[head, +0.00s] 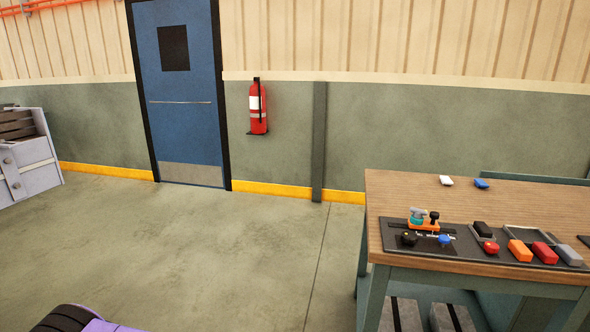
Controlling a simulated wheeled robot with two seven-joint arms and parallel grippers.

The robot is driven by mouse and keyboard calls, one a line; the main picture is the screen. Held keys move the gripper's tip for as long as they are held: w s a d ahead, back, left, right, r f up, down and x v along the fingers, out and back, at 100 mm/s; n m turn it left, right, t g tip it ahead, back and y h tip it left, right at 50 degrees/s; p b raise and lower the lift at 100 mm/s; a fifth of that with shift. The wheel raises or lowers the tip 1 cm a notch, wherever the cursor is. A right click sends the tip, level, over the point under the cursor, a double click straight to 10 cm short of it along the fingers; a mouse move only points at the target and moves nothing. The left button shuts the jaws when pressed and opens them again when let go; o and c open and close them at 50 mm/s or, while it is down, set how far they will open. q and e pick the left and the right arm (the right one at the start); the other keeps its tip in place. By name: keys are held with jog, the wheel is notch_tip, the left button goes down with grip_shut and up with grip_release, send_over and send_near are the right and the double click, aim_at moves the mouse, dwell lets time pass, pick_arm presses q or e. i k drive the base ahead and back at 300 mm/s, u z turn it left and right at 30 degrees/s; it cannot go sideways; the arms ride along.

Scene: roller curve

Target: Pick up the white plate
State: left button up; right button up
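A small white piece (446,181), which looks like the white plate, lies flat on the wooden top of a workbench (410,196) at the right of the head view. It is near the bench's far edge, just left of a small blue piece (482,183) and apart from it. Nothing covers it. It is too small in view to make out its exact shape. Neither of my grippers can be seen.
A dark mat (462,246) on the bench's front holds an orange fixture (423,225), knobs and several coloured blocks, including an orange one (520,250). The floor (230,250) left of the bench is open. A fire extinguisher (258,112) hangs beside a blue door (185,110).

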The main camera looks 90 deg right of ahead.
aim_at(445, 179)
jog(key=z, duration=4.45)
